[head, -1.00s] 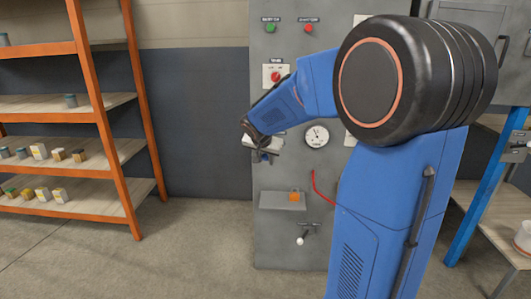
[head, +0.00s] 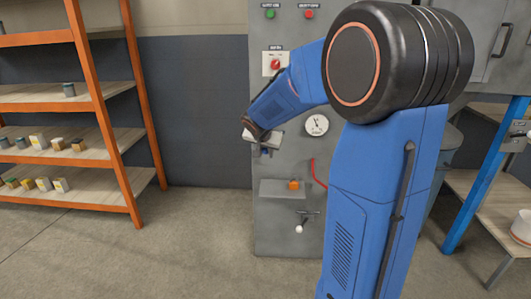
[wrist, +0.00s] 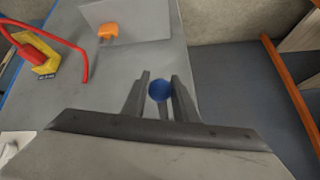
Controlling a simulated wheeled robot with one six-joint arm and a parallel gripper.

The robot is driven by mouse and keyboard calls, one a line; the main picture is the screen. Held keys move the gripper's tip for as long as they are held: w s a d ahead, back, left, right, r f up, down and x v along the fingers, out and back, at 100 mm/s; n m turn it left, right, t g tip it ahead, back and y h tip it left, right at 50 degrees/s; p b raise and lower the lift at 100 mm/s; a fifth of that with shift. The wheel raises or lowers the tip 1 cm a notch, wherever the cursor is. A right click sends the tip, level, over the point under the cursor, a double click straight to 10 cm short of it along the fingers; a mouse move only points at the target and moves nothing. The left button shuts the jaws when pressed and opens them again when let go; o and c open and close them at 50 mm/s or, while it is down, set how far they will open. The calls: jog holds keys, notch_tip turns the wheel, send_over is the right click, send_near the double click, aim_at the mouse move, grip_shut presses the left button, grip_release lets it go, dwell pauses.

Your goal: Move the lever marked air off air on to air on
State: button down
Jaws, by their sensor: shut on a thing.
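My gripper (wrist: 161,95) is shut on a round blue knob (wrist: 159,90), with one dark finger on either side of it in the wrist view. The knob sits in front of the tall grey panel (head: 281,215). In the head view my gripper (head: 264,150) is small at the panel's left half, below the red switch, and my own arm covers much of the area. The lever's stem and its marking are hidden, so I cannot read air off or air on or tell its position.
A lever with a white knob (head: 299,229) is lower. A gauge (head: 316,125) and red cable (head: 314,172) are at right. An orange rack (head: 88,100) stands left.

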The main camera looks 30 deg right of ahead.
jog(key=c, duration=1.4)
grip_release()
jog(key=shift+w, duration=0.1)
jog(key=shift+c, duration=0.2)
jog(key=v, duration=1.7)
jog(key=shift+r, duration=0.2)
jog(key=shift+a, duration=0.1)
jog(key=s+a+f+n+y, duration=0.1)
jog(key=s+a+f+n, duration=0.2)
jog(key=s, duration=0.7)
jog(key=s+a+f+n+y, duration=0.2)
jog(key=s+f, duration=0.4)
jog(key=s, duration=0.4)
jog(key=s+a+f+n+g+y, duration=0.1)
jog(key=s+a+f+n, duration=0.3)
jog(key=s, duration=0.6)
jog(key=shift+s+a+f+n+y, duration=0.25)
jog(key=shift+a+n, duration=0.25)
jog(key=shift+a, duration=0.55)
